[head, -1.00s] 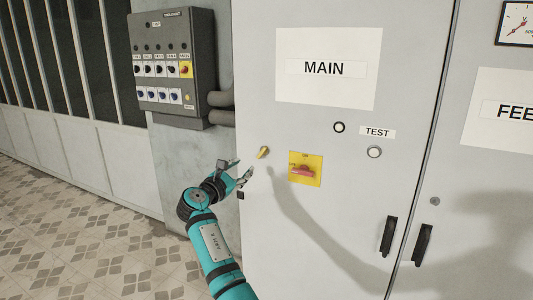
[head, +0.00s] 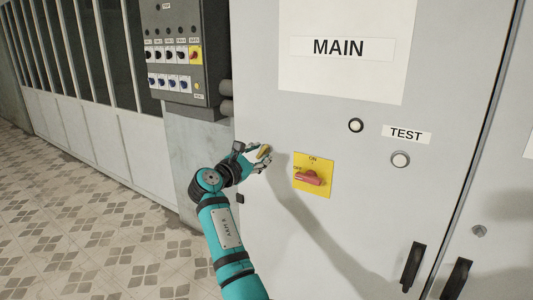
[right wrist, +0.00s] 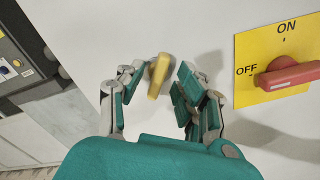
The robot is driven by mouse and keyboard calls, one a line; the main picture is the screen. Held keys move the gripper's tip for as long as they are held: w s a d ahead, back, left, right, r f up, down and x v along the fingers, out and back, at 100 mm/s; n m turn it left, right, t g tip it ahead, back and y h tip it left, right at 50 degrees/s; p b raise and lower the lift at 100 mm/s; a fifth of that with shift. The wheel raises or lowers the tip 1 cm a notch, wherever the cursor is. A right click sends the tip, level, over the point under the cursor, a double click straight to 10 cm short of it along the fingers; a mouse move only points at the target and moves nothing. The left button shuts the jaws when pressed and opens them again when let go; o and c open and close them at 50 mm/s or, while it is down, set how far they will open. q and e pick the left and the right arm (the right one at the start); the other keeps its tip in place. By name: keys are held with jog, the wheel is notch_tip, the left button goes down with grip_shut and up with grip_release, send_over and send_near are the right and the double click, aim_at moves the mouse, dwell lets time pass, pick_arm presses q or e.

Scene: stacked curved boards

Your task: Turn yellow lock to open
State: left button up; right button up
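The yellow lock (head: 264,151) is a small knob on the grey MAIN cabinet door, left of the yellow switch plate. It also shows in the right wrist view (right wrist: 158,78), slightly tilted from vertical. My right gripper (head: 256,156) is at the lock, its fingers on either side of it. In the right wrist view the gripper (right wrist: 162,80) is open. A gap shows between the lock and the right finger; the left finger is very close to the lock, and I cannot tell whether it touches. My left gripper is not in view.
A red rotary switch (head: 309,178) on a yellow ON/OFF plate sits just right of the lock. A grey switch box (head: 182,95) is at the upper left. Black door handles (head: 412,267) are at the lower right. The door around the lock is flat.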

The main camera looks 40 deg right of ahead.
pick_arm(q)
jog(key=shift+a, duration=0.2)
pick_arm(e)
jog(key=shift+a+r, duration=0.1)
jog(key=shift+a, duration=0.05)
jog(key=shift+c, duration=0.6)
grip_shut()
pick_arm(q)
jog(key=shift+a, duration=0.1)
